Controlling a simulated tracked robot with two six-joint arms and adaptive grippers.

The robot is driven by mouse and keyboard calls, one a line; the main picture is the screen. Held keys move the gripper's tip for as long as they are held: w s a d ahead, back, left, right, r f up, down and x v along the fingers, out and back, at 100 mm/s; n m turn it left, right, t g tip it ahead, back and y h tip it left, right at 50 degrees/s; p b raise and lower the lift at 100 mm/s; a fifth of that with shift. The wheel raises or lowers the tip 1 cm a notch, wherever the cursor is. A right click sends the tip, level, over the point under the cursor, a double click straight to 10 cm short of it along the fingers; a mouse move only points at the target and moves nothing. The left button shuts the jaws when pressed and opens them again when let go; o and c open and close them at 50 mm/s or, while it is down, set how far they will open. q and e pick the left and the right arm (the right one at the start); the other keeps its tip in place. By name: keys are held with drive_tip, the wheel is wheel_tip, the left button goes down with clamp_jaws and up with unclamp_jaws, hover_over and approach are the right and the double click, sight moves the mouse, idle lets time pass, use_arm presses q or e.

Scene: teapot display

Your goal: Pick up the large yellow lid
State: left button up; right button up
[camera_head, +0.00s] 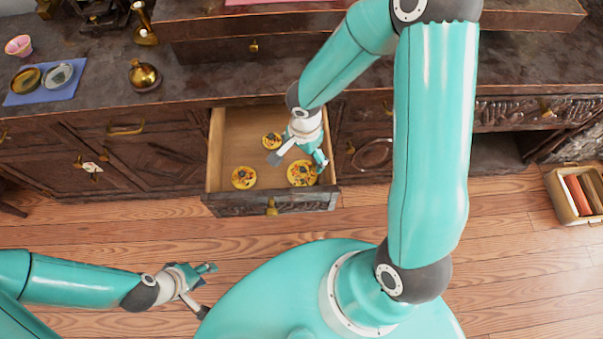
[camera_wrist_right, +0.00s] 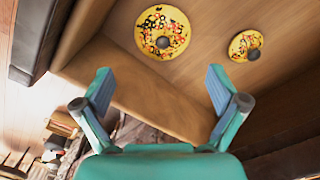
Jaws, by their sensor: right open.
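The large yellow lid (camera_head: 301,174), patterned and with a dark knob, lies in the open drawer near its front right corner. A large yellow lid with a dark knob also shows in the right wrist view (camera_wrist_right: 174,26), beyond the fingertips. Two smaller yellow lids, one at the front left (camera_head: 244,178) and one further back (camera_head: 270,140), lie apart in the drawer; one small lid shows in the wrist view (camera_wrist_right: 242,42). My right gripper (camera_head: 298,158) is open and empty over the drawer; it also shows in the wrist view (camera_wrist_right: 160,85). My left gripper (camera_head: 207,290) is open and empty over the floor.
The wooden drawer (camera_head: 213,150) has raised walls close around the lids. The cabinet top (camera_head: 200,85) holds a brass pot (camera_head: 144,76), a blue mat (camera_head: 45,96) and a pink cup (camera_head: 19,45). A crate (camera_head: 562,200) stands on the floor at right.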

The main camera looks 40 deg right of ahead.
sight(303, 170)
wheel_tip(303, 170, down, 8)
drive_tip(key=shift+w+a+f+b, duration=0.15)
drive_tip(key=shift+f+b, duration=0.1)
drive_tip(key=shift+b, duration=0.5)
drive_tip(key=c, duration=1.5)
drive_tip(key=shift+c, duration=0.2)
